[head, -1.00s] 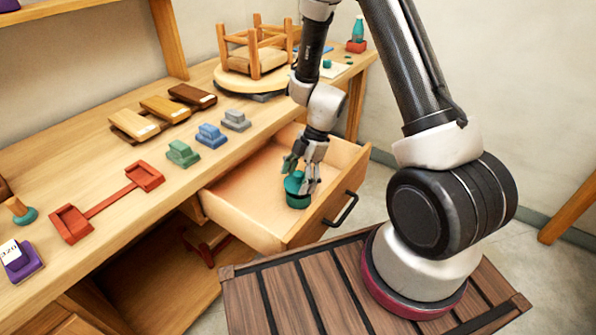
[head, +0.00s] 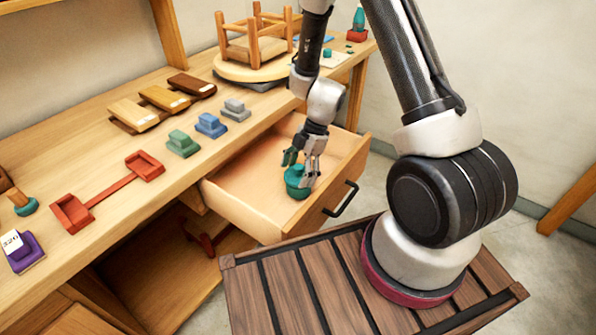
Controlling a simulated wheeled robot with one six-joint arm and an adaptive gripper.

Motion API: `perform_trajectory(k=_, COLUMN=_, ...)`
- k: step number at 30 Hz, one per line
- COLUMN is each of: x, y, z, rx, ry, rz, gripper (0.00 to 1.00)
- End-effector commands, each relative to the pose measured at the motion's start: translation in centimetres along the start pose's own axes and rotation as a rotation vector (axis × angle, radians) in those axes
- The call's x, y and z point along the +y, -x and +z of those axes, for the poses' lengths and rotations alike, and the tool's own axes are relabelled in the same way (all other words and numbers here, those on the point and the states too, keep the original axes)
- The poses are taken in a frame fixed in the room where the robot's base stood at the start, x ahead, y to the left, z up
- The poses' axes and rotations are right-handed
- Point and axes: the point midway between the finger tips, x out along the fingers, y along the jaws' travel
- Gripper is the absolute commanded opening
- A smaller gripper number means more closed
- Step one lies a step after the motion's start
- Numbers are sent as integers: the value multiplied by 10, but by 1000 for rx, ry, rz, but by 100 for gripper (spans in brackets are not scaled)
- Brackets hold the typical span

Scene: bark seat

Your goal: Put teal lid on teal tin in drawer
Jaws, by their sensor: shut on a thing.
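The open drawer (head: 232,203) juts out below the tabletop and holds the teal tin (head: 295,192), which stands upright near the drawer's front. The teal lid (head: 298,172) is at the top of the tin, between my fingers. My gripper (head: 302,167) points down over the tin and is shut on the lid. The fingers hide part of the lid, and I cannot tell whether it is fully seated on the tin.
On the bench are green (head: 183,144), blue (head: 211,125) and grey (head: 236,110) blocks, a red double-ended holder (head: 110,190) and wooden blocks (head: 163,97). An upturned stool (head: 255,50) stands at the back. The drawer's left part is clear.

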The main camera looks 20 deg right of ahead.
Motion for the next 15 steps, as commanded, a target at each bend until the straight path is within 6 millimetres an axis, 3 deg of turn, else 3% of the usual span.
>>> perform_trajectory(k=15, x=0, y=-7, z=3, rx=0, ry=0, rz=0, gripper=62)
